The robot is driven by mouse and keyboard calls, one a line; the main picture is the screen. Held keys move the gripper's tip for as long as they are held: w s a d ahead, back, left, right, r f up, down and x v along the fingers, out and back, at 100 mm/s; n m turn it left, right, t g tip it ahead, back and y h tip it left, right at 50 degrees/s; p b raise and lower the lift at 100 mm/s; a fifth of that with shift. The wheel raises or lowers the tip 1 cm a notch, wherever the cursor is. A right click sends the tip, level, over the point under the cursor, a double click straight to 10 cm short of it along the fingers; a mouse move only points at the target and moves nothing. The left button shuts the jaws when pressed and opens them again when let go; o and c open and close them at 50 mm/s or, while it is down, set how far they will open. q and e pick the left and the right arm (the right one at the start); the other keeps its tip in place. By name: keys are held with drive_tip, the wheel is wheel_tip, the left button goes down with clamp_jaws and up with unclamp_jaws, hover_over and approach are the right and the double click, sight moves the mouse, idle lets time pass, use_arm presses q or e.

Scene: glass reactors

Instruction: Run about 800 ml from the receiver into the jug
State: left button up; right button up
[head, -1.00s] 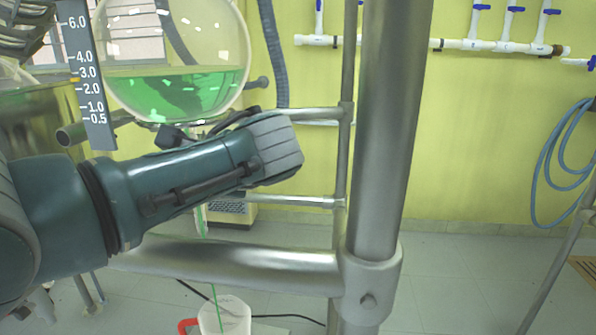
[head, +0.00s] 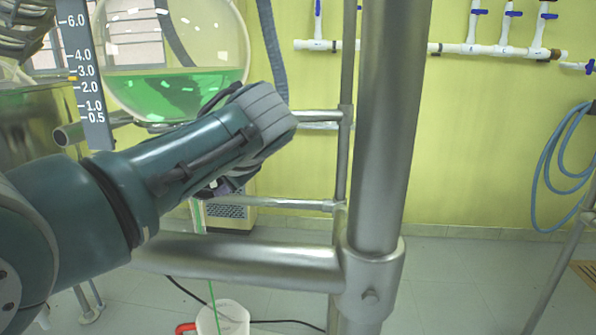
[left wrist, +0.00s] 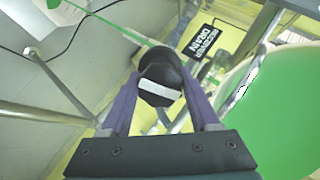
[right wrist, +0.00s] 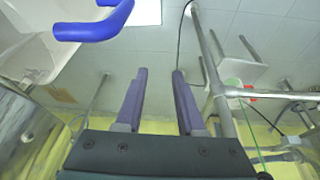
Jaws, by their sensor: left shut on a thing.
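The round glass receiver (head: 175,92) holds green liquid, its surface near the 3.0 mark of the grey scale (head: 92,95). My left gripper (left wrist: 163,82) is shut on a black drain handle (left wrist: 160,70) with a white bar, beside a "RECEIVER DRAIN" label (left wrist: 208,46). In the head view my left arm hides most of the drain. A thin green stream (head: 213,292) falls into the white jug (head: 232,318), which has a red handle (head: 187,328). The level in the jug cannot be read. My right gripper (right wrist: 158,74) is open and empty.
A thick steel frame post (head: 385,130) and crossbar (head: 250,262) stand between me and the jug. A blue hose (head: 560,165) hangs at the right. The right wrist view shows a blue handle (right wrist: 95,25) close to my right gripper.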

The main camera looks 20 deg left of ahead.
use_arm(q)
drive_tip(key=shift+n, duration=0.6)
drive_tip(key=o, duration=1.4)
drive_tip(key=shift+d, duration=0.1)
drive_tip(key=p+v, duration=0.1)
drive_tip(key=v, duration=0.9)
drive_tip(key=shift+s+p, duration=0.1)
drive_tip(key=shift+p, duration=0.2)
